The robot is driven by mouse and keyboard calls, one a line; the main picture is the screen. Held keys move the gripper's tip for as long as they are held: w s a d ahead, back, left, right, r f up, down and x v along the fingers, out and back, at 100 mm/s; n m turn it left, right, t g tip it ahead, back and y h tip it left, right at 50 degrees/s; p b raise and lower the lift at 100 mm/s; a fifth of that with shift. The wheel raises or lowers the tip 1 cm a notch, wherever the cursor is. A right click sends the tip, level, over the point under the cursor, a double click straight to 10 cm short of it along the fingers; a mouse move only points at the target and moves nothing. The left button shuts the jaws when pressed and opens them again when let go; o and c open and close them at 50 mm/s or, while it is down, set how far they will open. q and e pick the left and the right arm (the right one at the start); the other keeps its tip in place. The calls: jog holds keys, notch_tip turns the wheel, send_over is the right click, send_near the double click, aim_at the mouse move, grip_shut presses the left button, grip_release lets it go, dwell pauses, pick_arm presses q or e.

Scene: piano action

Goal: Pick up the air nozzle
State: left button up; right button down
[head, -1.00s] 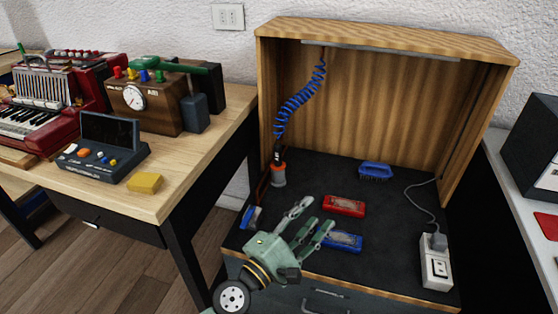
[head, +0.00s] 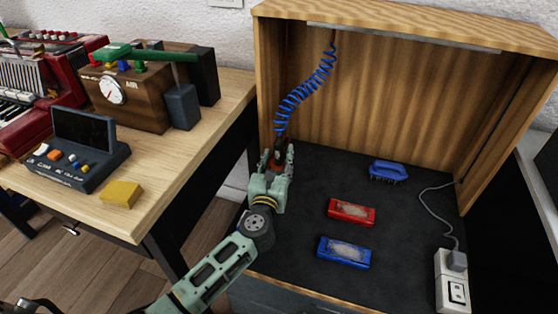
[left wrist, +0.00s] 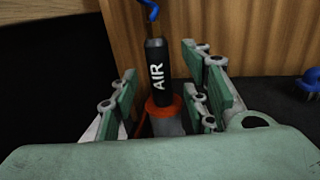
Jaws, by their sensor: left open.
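The air nozzle (left wrist: 157,75) is a black cylinder marked AIR, with a blue coiled hose (head: 305,88) at its top. In the left wrist view it stands upright in an orange-rimmed grey holder (left wrist: 166,118). My left gripper (head: 277,150) is open, with its fingers on either side of the nozzle and holder. In the left wrist view the fingers (left wrist: 164,92) show gaps to the nozzle's body. In the head view the gripper hides most of the nozzle and holder.
The wooden booth (head: 400,100) has side walls close to the nozzle. On its dark floor lie a red block (head: 351,211), a blue block (head: 344,252) and a blue brush (head: 388,170). A power outlet box (head: 453,283) with a grey cable stands at the right.

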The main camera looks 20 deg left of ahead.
aim_at(278, 155)
pick_arm(q)
jog(key=shift+w+a, duration=0.2)
jog(key=shift+w, duration=1.3)
jog(key=shift+c, duration=0.4)
grip_shut()
